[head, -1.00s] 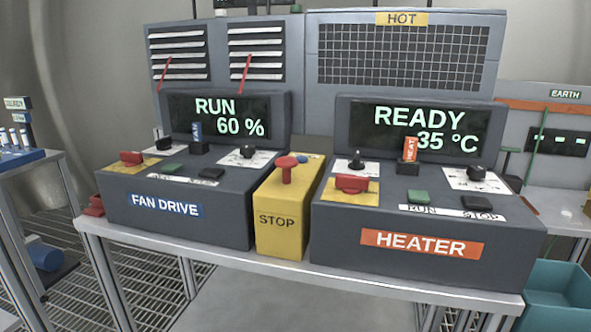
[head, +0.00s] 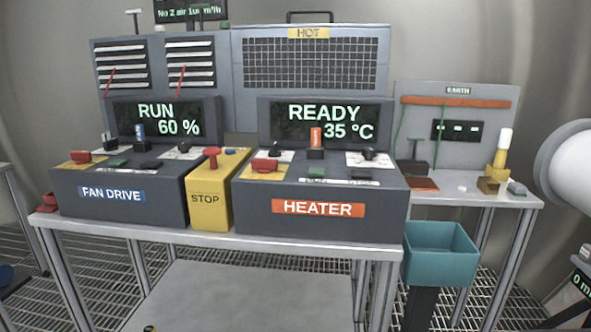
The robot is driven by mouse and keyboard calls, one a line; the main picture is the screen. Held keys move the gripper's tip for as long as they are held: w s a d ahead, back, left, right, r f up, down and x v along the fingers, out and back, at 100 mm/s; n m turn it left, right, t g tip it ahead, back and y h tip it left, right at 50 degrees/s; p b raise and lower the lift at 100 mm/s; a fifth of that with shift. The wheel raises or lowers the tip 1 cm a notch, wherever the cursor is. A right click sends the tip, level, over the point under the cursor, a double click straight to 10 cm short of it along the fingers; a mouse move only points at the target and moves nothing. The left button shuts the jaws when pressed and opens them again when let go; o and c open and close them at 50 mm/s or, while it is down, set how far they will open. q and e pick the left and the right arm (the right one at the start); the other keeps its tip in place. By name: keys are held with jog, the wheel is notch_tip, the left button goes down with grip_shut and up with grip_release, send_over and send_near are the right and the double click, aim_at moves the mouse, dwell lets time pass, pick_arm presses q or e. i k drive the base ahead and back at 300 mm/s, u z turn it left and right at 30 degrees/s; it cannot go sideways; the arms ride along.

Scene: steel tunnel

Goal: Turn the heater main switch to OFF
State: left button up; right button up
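The dark grey heater box (head: 320,225) stands at the right of the bench, with an orange HEATER label. Its display (head: 326,123) reads READY and 35 °C. A red rotary switch (head: 265,165) sits on a yellow plate at the box's top left; its exact position is too small to tell. An orange-tagged key or plug (head: 316,138) stands upright near the back of the box top. A green button (head: 316,172) and black knobs sit beside it. Neither of my grippers shows in this view.
The fan drive box (head: 120,205) reads RUN 60 % and stands at the left, with its own red switch (head: 80,157). A yellow STOP box (head: 209,200) stands between. A teal bin (head: 440,253) is at right, before the earth table (head: 470,197).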

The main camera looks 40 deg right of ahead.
aim_at(262, 165)
jog(key=u, duration=0.8)
jog(key=k, duration=0.2)
jog(key=z, duration=1.85)
